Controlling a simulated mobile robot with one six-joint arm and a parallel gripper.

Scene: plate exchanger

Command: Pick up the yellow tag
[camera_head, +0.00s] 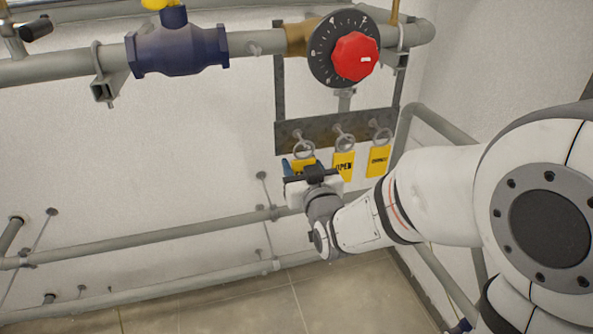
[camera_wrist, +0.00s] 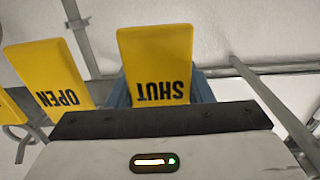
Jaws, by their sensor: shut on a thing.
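Three yellow tags hang by rings from hooks on a dark metal rack. The left tag (camera_head: 304,161) is partly hidden by my gripper (camera_head: 299,168). In the wrist view this tag (camera_wrist: 156,58) reads SHUT upside down, with the gripper's blue fingers at its two sides. My gripper is shut on it. The middle tag (camera_head: 344,166) reads OPEN and also shows in the wrist view (camera_wrist: 50,74). The right tag (camera_head: 378,161) has small lettering that I cannot read, and is clear of the gripper.
The dark rack bar (camera_head: 290,134) carries the hooks. Above are a dial with a red knob (camera_head: 354,57) and a blue valve (camera_head: 177,51) on a grey pipe. Lower pipes (camera_head: 150,238) run along the wall. Tiled floor (camera_head: 240,305) lies below.

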